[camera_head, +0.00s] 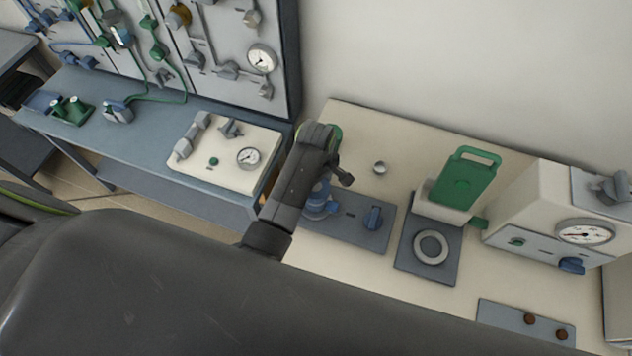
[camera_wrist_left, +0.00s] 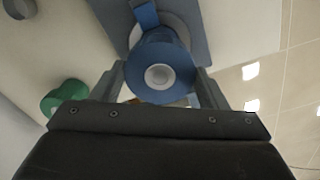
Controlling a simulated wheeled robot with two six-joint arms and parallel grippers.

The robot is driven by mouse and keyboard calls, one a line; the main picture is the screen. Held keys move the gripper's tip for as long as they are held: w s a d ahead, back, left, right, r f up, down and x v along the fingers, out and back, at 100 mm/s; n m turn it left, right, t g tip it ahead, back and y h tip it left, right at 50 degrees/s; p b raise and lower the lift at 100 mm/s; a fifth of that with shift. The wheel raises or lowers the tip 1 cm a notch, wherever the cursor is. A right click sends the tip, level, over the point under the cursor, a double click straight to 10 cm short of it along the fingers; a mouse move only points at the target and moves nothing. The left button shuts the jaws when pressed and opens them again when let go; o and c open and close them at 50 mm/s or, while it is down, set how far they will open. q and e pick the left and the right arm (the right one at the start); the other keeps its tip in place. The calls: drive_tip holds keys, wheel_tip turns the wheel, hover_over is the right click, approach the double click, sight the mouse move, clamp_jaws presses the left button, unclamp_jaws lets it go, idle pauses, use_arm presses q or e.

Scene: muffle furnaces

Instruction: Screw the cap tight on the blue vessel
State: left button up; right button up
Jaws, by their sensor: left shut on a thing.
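The blue vessel (camera_head: 318,206) stands on a blue-grey plate (camera_head: 350,232) on the cream bench. My left gripper (camera_head: 335,178) is over the vessel and partly hides it. In the left wrist view, a blue round part with a pale centre (camera_wrist_left: 160,75) sits between the two fingers of my left gripper (camera_wrist_left: 161,75). The gripper is shut on this part. I cannot tell whether it is a separate cap or the top of the vessel, or how tightly it sits. My right gripper is not in view.
A blue knob (camera_head: 374,216) is beside the vessel on the same plate. A small metal cup-like piece (camera_head: 380,168) stands behind it. A green-handled block (camera_head: 463,180), a grey ring (camera_head: 431,247) and a gauge box (camera_head: 545,225) are to the right. A green round thing (camera_head: 336,134) is partly hidden behind my gripper.

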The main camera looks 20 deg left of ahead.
use_arm(q)
drive_tip(key=shift+f, duration=1.25)
idle(3.9)
drive_tip(key=o, duration=1.2)
